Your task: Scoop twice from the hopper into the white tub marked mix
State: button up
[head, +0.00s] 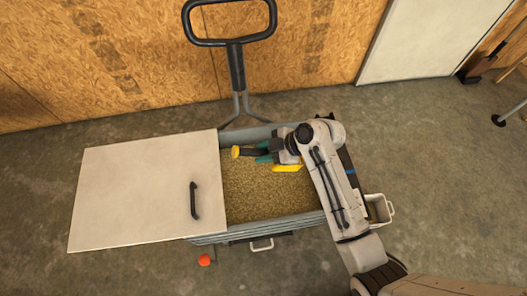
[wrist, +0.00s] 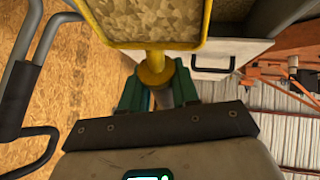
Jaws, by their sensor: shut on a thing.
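The hopper (head: 300,222) is a grey bin of tan pellets. Its white lid (head: 135,190) with a black handle covers the left part. My gripper (head: 265,158) is over the hopper's far right part, its green fingers shut on a yellow scoop (head: 287,168) with a dark handle. In the wrist view the scoop (wrist: 155,45) is close, with tan pellets inside its yellow rim. The green fingers (wrist: 157,98) stand either side of its neck.
A black push handle (head: 236,65) rises behind the hopper. A red ball (head: 204,260) is near the floor in front. A wood-panel wall (head: 130,60) and a white panel (head: 425,40) are behind. Bare concrete floor lies around the hopper.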

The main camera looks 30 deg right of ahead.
jog(key=shift+r+p, duration=2.2)
jog(key=shift+r, duration=0.85)
